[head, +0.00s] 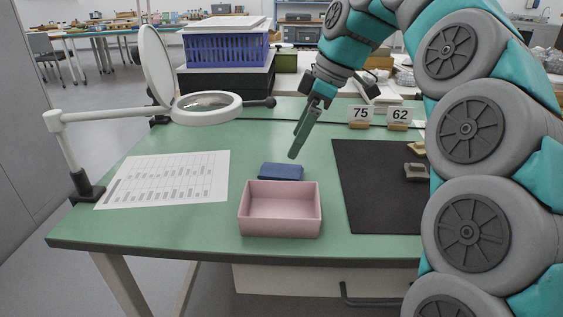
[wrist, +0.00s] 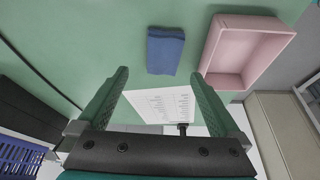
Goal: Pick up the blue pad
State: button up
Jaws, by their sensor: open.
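The blue pad (head: 281,171) lies flat on the green table, just behind the pink tray (head: 280,228) in the head view. In the wrist view the blue pad (wrist: 165,50) lies ahead of my fingertips, with the pink tray (wrist: 238,50) to its right. My gripper (head: 296,150) is above the table behind the pad, pointing down. In the wrist view my gripper (wrist: 160,75) is open, its two fingers wide apart with nothing between them. The pad and the fingers are apart.
A printed sheet (head: 168,179) and a magnifier lamp (head: 206,108) are on the left. A dark mat (head: 375,190) with sherds is on the right. Number cards 75 (head: 361,115) and 62 (head: 399,115) stand behind it. A blue crate (head: 226,49) stands at the back.

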aim_at(282, 170)
jog(key=shift+s+x, duration=0.15)
jog(key=shift+x, duration=1.65)
jog(key=shift+s+x, duration=0.2)
jog(key=shift+x, duration=1.6)
jog(key=shift+a+f, duration=0.15)
jog(key=shift+w+f, duration=0.1)
jog(key=shift+f, duration=0.1)
jog(key=c, duration=1.3)
